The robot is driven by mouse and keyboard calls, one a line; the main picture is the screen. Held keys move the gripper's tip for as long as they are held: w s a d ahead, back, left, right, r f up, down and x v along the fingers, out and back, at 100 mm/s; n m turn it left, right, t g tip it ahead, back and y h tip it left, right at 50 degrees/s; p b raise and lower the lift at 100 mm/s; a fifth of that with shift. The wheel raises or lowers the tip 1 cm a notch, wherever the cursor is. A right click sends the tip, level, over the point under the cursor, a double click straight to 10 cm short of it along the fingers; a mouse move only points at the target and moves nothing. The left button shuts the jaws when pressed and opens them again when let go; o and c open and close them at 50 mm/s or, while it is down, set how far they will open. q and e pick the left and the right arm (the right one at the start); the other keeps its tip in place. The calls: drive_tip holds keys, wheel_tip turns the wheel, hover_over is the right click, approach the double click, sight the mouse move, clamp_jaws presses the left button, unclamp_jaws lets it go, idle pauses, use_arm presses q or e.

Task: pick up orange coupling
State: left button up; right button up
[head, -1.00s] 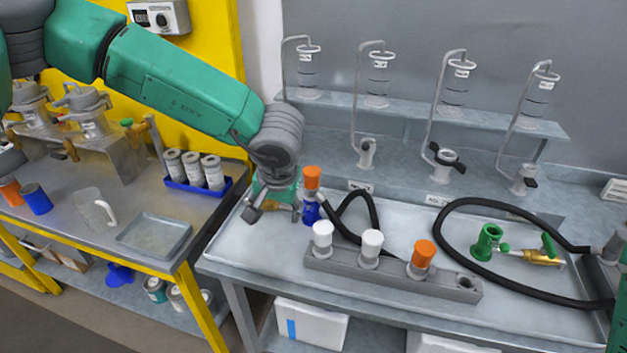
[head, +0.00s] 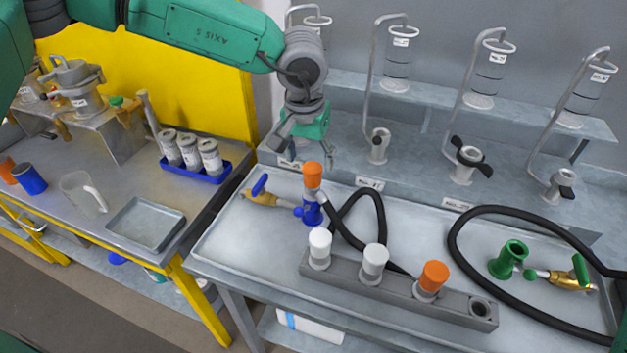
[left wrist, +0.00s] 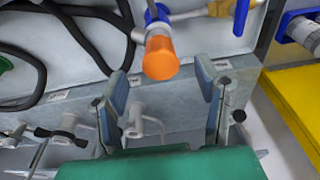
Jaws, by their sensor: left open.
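One orange coupling (head: 313,175) stands upright on top of a blue fitting (head: 312,209) on the steel bench, with a black hose attached. It also shows in the left wrist view (left wrist: 161,58), ahead of the fingertips and roughly midway between them. A second orange coupling (head: 433,277) sits in the grey rack (head: 390,292) beside two white ones. My left gripper (head: 300,154) is open and empty, above and behind the first orange coupling, apart from it. In the left wrist view its two blue-padded fingers (left wrist: 161,78) are spread wide. My right gripper is not in view.
A brass valve with a blue handle (head: 262,193) lies left of the blue fitting. Black hose (head: 375,205) loops to its right. A raised ledge with hooked pipes (head: 376,148) runs behind. A blue tray of cans (head: 190,168) stands on the left table.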

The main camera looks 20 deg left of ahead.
sight(313, 179)
use_arm(q)
drive_tip(key=shift+w+f, duration=0.2)
drive_tip(key=shift+f, duration=0.4)
drive_tip(key=shift+w+f, duration=0.2)
drive_tip(key=shift+f, duration=0.4)
drive_tip(key=shift+w+f, duration=0.2)
drive_tip(key=shift+f, duration=0.7)
drive_tip(key=shift+w+f, duration=0.15)
drive_tip(key=shift+f, duration=0.7)
drive_tip(key=shift+w+f, duration=0.2)
drive_tip(key=shift+f, duration=0.7)
drive_tip(key=shift+c, duration=0.8)
drive_tip(key=shift+r, duration=0.1)
clamp_jaws()
